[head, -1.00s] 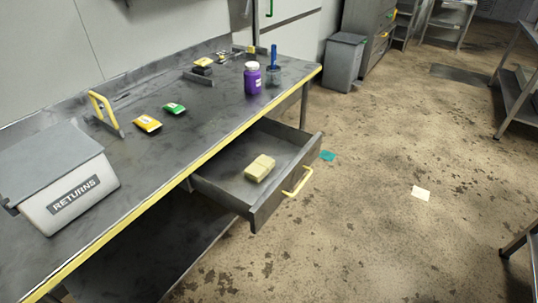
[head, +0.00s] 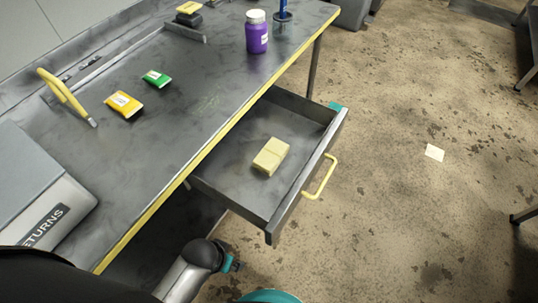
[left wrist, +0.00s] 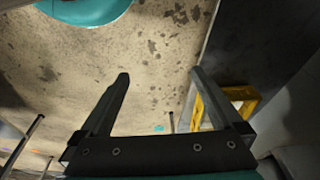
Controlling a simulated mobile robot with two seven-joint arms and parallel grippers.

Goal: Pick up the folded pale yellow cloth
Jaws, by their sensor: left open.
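The folded pale yellow cloth (head: 271,156) lies flat in the open drawer (head: 222,180) under the bench, in the head view. The drawer has a yellow handle (head: 320,175) on its front. My left arm (head: 190,272) shows at the bottom of the head view, below and left of the drawer; its fingers are not clear there. In the left wrist view my left gripper (left wrist: 160,75) is open and empty, with the floor behind its fingers. The cloth is not visible in that view. My right gripper is in neither view.
The bench top (head: 165,150) carries a yellow packet (head: 123,104), a green packet (head: 157,78), a purple bottle (head: 256,35) and a returns bin (head: 45,200). A yellow-framed part (left wrist: 238,100) is close to the left gripper. Floor right of the drawer is mostly clear.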

